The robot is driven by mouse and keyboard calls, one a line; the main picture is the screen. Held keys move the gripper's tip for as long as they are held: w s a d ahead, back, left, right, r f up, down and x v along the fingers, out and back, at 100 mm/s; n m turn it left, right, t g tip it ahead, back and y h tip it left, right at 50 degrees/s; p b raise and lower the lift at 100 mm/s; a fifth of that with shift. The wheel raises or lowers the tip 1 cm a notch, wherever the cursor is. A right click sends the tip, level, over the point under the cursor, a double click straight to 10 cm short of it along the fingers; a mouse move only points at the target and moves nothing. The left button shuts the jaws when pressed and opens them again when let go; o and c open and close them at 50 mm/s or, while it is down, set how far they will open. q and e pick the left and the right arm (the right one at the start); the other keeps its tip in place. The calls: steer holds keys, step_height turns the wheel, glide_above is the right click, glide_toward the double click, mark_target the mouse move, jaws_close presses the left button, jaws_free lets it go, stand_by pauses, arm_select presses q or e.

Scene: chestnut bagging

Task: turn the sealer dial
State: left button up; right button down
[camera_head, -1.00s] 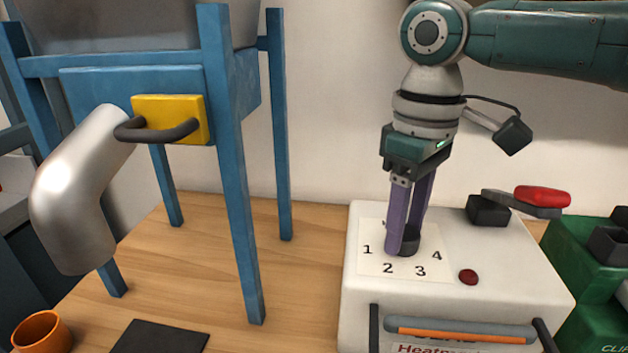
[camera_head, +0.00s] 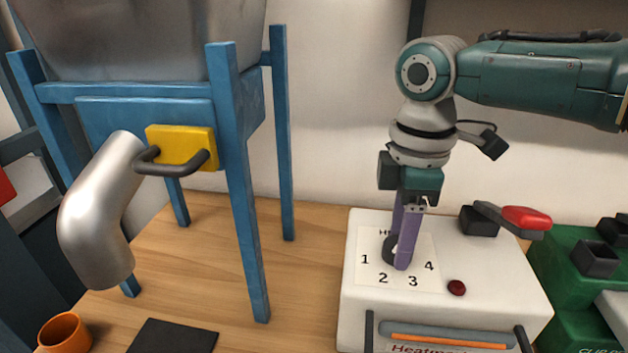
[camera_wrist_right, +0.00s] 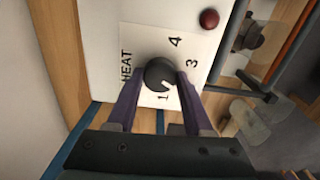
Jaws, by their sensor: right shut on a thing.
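The white sealer (camera_head: 358,303) stands on the table at the right of the head view. Its black dial (camera_head: 388,250) sits on a white label numbered 1 to 4. My right gripper (camera_head: 398,254) comes down from above with its purple fingers shut on the dial. In the right wrist view the dial (camera_wrist_right: 157,71) lies between the two fingertips (camera_wrist_right: 159,78). The dial's white mark points to the lower right, between the 1 and the 3. The 2 is hidden there by a finger. My left gripper is not in view.
A blue stand (camera_head: 246,200) with a metal chute is at the left. An orange cup (camera_head: 65,334) and a black mat (camera_head: 175,338) lie in front.

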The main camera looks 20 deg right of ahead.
stand_by(0.5)
steer(key=shift+c, duration=1.5)
jaws_free()
steer(key=shift+r, duration=0.1)
step_height(320, 180, up, 10)
steer(key=shift+p, duration=0.4)
steer(key=shift+a+f, duration=0.1)
steer(key=shift+f, duration=0.1)
